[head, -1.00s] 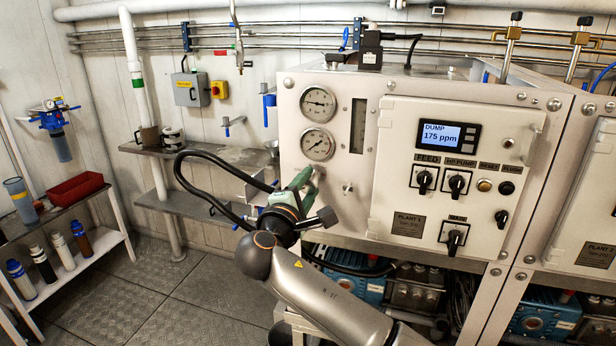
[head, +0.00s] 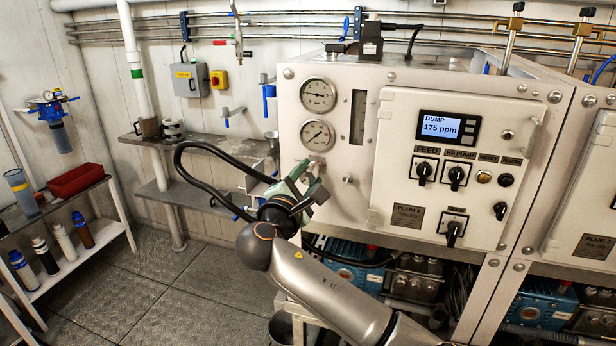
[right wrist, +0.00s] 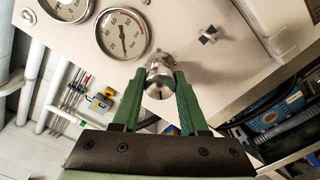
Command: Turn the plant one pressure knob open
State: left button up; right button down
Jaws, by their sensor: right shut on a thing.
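The plant one cabinet (head: 352,215) fills the middle of the head view, with two round gauges (head: 318,95) at its left side. The pressure knob (right wrist: 160,80) is a round metal knob on the panel below the gauges. My right gripper (right wrist: 160,85) is shut on it, one green finger on each side. In the head view my right gripper (head: 307,172) reaches the panel just under the lower gauge (head: 317,135) and mostly hides the knob. My left gripper is in neither view.
A small metal fitting (head: 348,179) sticks out of the panel right of the knob. The control panel (head: 388,130) with its display (head: 449,126) and black switches is farther right. Shelves (head: 150,188) stand at the left.

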jog(key=shift+c, duration=2.2)
grip_release()
jog(key=shift+s, duration=0.1)
jog(key=b+v, duration=0.2)
jog(key=v, duration=1)
jog(key=shift+s+b, duration=0.2)
jog(key=shift+b, duration=0.15)
jog(key=shift+a, duration=0.1)
